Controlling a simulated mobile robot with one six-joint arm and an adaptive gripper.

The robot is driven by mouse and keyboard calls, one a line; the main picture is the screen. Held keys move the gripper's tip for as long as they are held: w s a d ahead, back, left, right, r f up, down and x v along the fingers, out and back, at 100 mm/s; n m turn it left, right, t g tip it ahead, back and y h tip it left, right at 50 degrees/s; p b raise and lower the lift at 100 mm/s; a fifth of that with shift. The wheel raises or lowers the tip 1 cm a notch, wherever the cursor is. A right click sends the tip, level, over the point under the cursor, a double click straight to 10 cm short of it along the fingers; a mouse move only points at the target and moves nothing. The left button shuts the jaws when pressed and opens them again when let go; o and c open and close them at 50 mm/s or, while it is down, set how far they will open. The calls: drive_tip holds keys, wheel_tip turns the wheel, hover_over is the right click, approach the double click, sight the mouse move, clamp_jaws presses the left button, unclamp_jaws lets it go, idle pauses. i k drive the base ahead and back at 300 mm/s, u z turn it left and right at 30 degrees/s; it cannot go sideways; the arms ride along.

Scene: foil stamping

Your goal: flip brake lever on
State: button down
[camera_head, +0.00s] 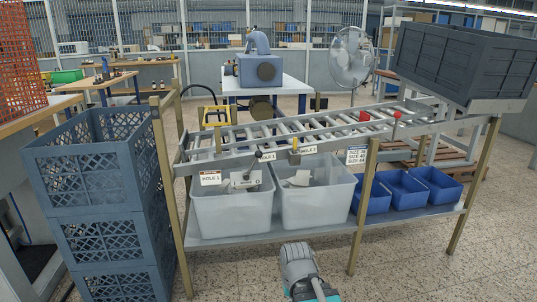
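A roller conveyor (226,158) on a metal stand runs across the middle of the view. A small dark-tipped lever (258,155) sticks out from its front rail, near the left labels. A small yellow part (295,146) sits on the same rail to its right. I cannot tell for sure which is the brake lever, or its on or off position. Part of my arm, grey with teal, shows at the bottom centre, in front of the stand and apart from the rail. I cannot make out gripper fingers.
Two pale bins (232,212) and several blue bins (402,190) stand on the lower shelf (345,226). Stacked blue-grey crates (95,235) stand at the left. A large dark crate (460,62) sits at the upper right. Red parts (396,117) are on the conveyor. The front floor is clear.

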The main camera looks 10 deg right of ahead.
sight(257, 153)
drive_tip(key=z, duration=0.05)
drive_tip(key=i, duration=1)
drive_tip(key=u, duration=0.05)
